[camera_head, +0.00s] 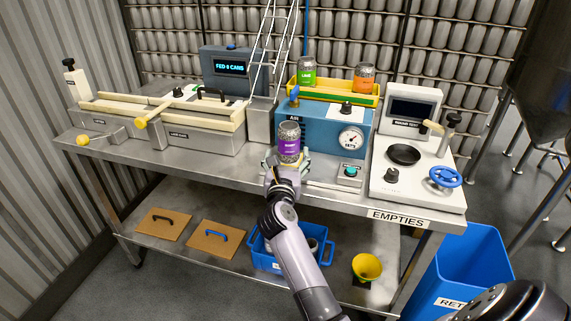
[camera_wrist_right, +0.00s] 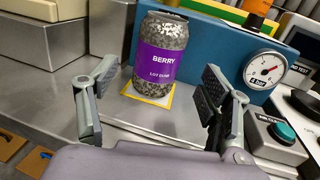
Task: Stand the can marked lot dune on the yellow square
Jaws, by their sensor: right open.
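The can with a purple BERRY band (camera_head: 289,144) stands upright in front of the blue air unit. In the right wrist view the can (camera_wrist_right: 157,58) has small lot print that appears to read LOT DUNE. It stands on a pale square with a yellow border, the yellow square (camera_wrist_right: 150,101), whose near edge and corners show around the can's base. My right gripper (camera_head: 286,163) is open, also in the right wrist view (camera_wrist_right: 160,88). Its fingers are spread to the left and right of the can, with gaps on both sides. My left gripper is not in view.
A yellow tray (camera_head: 338,93) on the blue air unit (camera_head: 318,128) holds a lime can (camera_head: 307,74) and an orange can (camera_head: 364,79). A pressure gauge (camera_wrist_right: 264,69) and a teal button (camera_wrist_right: 284,132) sit right of the gripper. A blue bin (camera_head: 462,265) stands at the right.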

